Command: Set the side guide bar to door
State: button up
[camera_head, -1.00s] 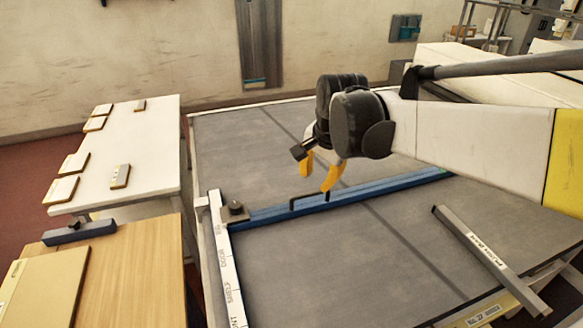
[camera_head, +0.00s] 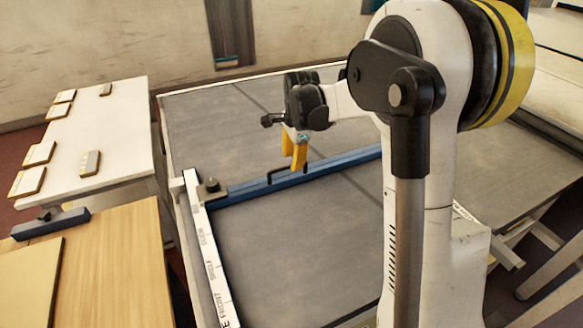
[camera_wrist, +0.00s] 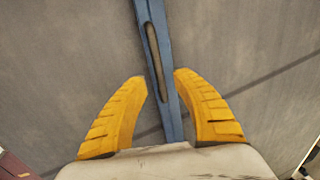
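The side guide bar (camera_head: 330,169) is a long blue bar lying across the grey table, with a black raised handle (camera_head: 270,176) and a dark knob (camera_head: 210,186) at its left end. That end meets a white scale strip (camera_head: 213,268) with small lettering that seems to read DOOR, SHELF and FRONT; the bar end is just beyond the DOOR lettering. My gripper (camera_head: 294,156) points down over the bar. In the wrist view my gripper (camera_wrist: 161,77) is open, its yellow fingers on either side of the bar (camera_wrist: 174,118) and its handle (camera_wrist: 153,55). No contact is visible.
A white side table (camera_head: 125,125) with several small blocks stands at the left. A wooden table (camera_head: 135,262) with a dark blue bar (camera_head: 50,224) stands at the lower left. My arm hides much of the grey table's right part. The table front is clear.

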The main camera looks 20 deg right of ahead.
jog(key=shift+w+f, duration=0.2)
jog(key=shift+f, duration=0.9)
grip_shut()
